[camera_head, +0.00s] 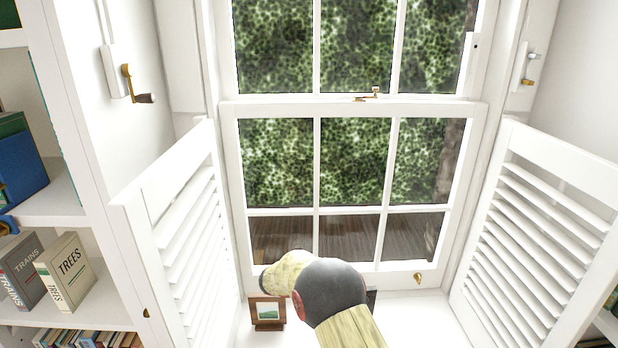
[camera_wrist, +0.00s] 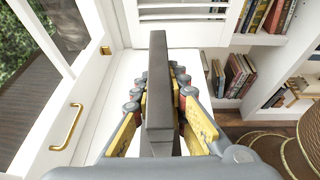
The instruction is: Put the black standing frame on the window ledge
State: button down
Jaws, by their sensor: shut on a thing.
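The black standing frame (camera_wrist: 158,85) is seen edge-on in the wrist view as a dark upright slab. My gripper (camera_wrist: 160,95) is shut on it, with yellow-padded fingers on both sides. In the head view my arm hides most of my gripper and the frame; only a dark sliver of what appears to be the frame (camera_head: 371,297) shows right of the arm. The white window ledge (camera_head: 415,318) runs below the window, and it also shows in the wrist view (camera_wrist: 122,72). The frame is over or at the ledge; whether it touches it I cannot tell.
A small brown picture frame (camera_head: 267,312) stands on the ledge left of my arm. Open louvred shutters flank the window, left (camera_head: 185,225) and right (camera_head: 535,240). A bookshelf (camera_head: 75,205) stands at the left. The ledge right of my arm looks clear.

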jog(key=w+n+t+y, duration=0.4)
jog(key=w+n+t, duration=0.1)
jog(key=n+t, duration=0.4)
jog(key=s+d+r+n+t+y, duration=0.1)
jog(key=s+r+n+y, duration=0.3)
jog(key=s+r, duration=0.4)
jog(key=s+t+y, duration=0.1)
jog(key=s, duration=0.2)
jog(key=shift+d+n+t+y, duration=0.3)
jog(key=shift+d+n+t, duration=0.1)
jog(key=shift+s+r, duration=0.1)
